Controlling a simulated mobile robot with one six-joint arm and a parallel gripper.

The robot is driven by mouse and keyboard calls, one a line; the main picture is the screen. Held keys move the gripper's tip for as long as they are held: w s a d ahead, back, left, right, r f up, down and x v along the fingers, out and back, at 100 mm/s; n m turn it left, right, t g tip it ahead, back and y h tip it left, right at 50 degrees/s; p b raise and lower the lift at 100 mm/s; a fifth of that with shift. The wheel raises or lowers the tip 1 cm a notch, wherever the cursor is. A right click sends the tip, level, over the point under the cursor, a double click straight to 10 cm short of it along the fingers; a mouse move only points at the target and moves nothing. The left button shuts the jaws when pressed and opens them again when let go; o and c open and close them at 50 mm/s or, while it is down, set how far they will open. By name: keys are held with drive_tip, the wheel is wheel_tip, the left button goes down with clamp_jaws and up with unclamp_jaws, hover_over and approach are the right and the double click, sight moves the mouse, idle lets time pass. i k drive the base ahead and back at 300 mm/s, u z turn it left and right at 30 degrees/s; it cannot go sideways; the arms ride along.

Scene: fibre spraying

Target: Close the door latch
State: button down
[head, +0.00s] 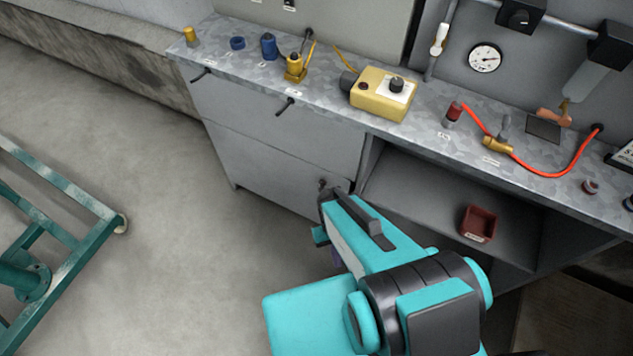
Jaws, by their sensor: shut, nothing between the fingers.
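The grey lower cabinet door (262,165) sits under the drawer fronts and looks flush with the cabinet front. A small dark knob-like latch (323,184) shows near its upper right corner. The dark end of my teal arm overlaps the area just below and beside it, so the latch's full shape and its position, turned or not, cannot be made out. My arm reaches up from the bottom of the picture to this corner. My gripper's fingers are hidden behind my own arm links, and I cannot see whether they touch the latch.
The metal worktop (330,75) holds a yellow box (383,94), a red hose (560,172) and several small fittings. Black handles (285,105) stick out of the drawer fronts. An open shelf to the right holds a red bin (479,223). A green frame (60,190) stands left; floor between is clear.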

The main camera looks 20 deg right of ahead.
sight(322, 183)
drive_tip(key=z, duration=0.2)
drive_tip(key=k, duration=0.75)
drive_tip(key=u, duration=3)
